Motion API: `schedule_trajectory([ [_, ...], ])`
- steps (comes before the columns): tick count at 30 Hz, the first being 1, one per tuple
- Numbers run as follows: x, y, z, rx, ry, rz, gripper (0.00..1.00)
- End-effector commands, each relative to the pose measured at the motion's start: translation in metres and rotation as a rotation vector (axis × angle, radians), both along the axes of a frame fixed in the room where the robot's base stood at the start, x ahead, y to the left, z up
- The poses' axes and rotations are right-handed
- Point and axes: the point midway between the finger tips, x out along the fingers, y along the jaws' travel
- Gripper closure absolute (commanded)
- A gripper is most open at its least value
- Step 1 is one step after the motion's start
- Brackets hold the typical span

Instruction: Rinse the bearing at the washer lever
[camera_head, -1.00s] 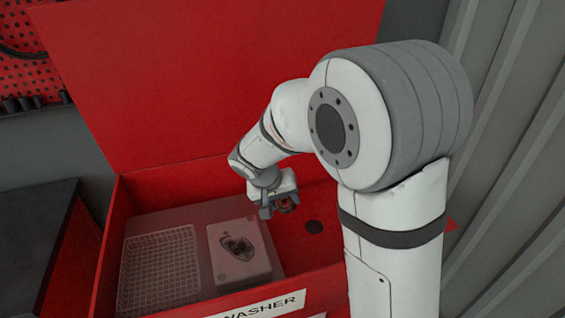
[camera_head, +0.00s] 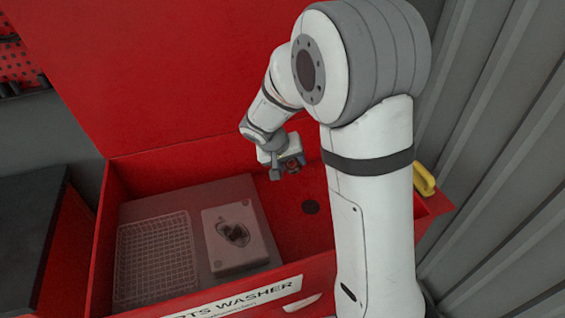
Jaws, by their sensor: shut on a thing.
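A yellow handle (camera_head: 424,180), which looks like the washer lever, stands at the washer's right side, behind and right of my arm. My gripper is well apart from it.
A wire basket (camera_head: 155,262) and a pale block (camera_head: 218,252) with a dark-stained recess sit on the grey shelf in the washer. The drain (camera_head: 311,207) lies in the basin floor. The raised red lid (camera_head: 190,75) stands behind. A dark bench (camera_head: 30,215) is at left.

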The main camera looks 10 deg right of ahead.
Motion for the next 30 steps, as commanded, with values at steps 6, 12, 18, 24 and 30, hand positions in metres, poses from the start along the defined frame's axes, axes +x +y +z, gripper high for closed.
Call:
schedule_trajectory([
  [6,0.013,-0.019,-0.003,0.000,0.002,-0.003,0.83],
  [12,0.025,-0.035,-0.007,0.000,0.002,-0.003,0.83],
  [18,0.038,-0.050,-0.014,0.000,-0.002,-0.004,0.83],
  [24,0.047,-0.062,-0.016,0.000,0.000,-0.003,0.83],
  [30,0.051,-0.068,-0.017,0.000,0.000,-0.003,0.83],
])
